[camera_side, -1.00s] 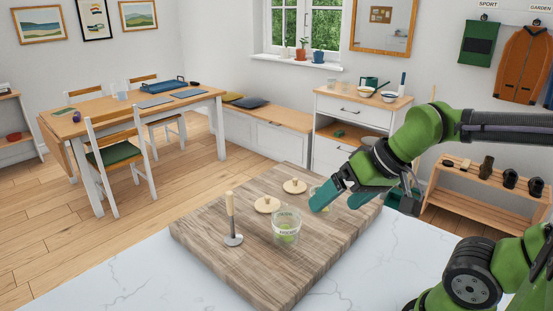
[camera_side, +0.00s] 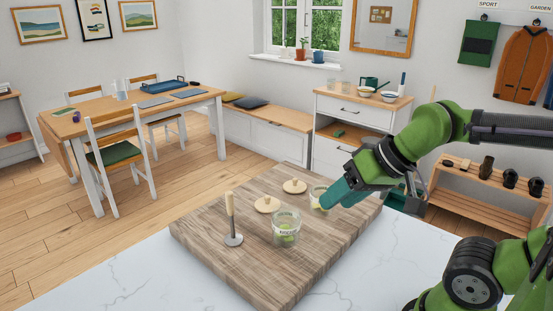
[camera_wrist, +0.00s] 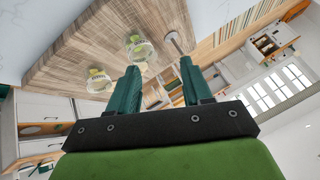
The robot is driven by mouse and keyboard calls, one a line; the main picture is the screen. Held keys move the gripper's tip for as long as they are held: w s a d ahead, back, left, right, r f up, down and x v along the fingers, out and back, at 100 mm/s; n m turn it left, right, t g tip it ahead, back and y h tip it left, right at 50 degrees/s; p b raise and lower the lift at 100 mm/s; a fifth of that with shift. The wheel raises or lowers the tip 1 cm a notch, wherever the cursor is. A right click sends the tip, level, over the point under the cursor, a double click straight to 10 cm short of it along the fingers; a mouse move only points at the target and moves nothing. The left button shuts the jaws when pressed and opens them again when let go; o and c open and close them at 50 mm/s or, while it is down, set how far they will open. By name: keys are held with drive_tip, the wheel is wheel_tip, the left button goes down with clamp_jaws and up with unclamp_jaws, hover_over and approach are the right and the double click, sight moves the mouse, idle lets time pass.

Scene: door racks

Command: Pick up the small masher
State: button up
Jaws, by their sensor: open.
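The small masher (camera_side: 231,217) stands upright on the left part of the wooden board, with a pale wooden handle on top and a round metal foot on the board. In the wrist view the masher (camera_wrist: 174,42) shows beyond the fingertips, right of the jars. My gripper (camera_side: 337,197) has teal fingers and is over the right part of the board, well to the right of the masher and apart from it. In the wrist view my gripper (camera_wrist: 160,70) is open, with nothing held between its fingers.
A glass jar (camera_side: 286,229) with green contents stands between masher and gripper. A second jar (camera_side: 318,196) is close beside the fingers. Two round wooden lids (camera_side: 267,204) (camera_side: 295,186) lie behind. The wooden board (camera_side: 215,255) is bare at its front left.

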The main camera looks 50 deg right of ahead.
drive_tip(key=shift+f, duration=0.1)
drive_tip(key=n+g, duration=0.3)
drive_tip(key=n, duration=0.4)
approach(227, 203)
drive_tip(key=shift+h, duration=0.4)
drive_tip(key=x, duration=0.5)
drive_tip(key=shift+w+a, duration=0.1)
drive_tip(key=shift+w, duration=0.3)
drive_tip(key=shift+x, duration=2.55)
clamp_jaws()
